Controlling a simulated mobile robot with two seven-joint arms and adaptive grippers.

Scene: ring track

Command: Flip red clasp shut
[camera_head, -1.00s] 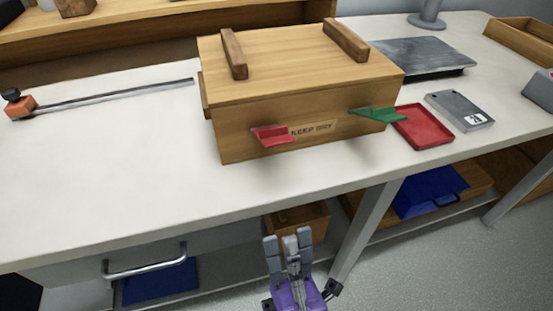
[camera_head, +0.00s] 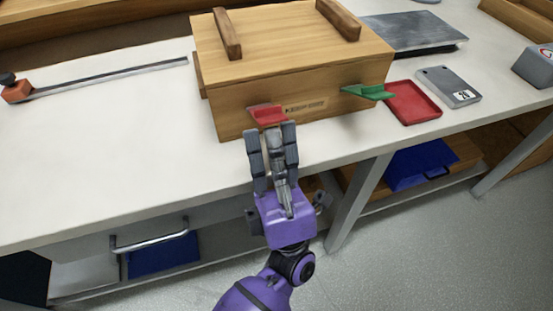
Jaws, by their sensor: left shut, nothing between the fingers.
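A wooden box (camera_head: 290,85) with a closed lid stands on the white workbench. A red clasp (camera_head: 267,115) sticks out from the left part of its front face, raised outward from the face. A green clasp (camera_head: 368,92) sticks out in the same way on the right part. My left gripper (camera_head: 273,130), with grey fingers and a purple wrist, is shut and empty. It is in front of the box, with its fingertips just below the red clasp in the picture. I cannot tell whether they touch it. My right gripper is not in view.
A red tray (camera_head: 412,103) and a grey device (camera_head: 449,87) lie right of the box. A dark metal plate (camera_head: 415,34) lies behind them. A bar clamp (camera_head: 100,78) lies at the left. A drawer handle (camera_head: 148,236) juts out below.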

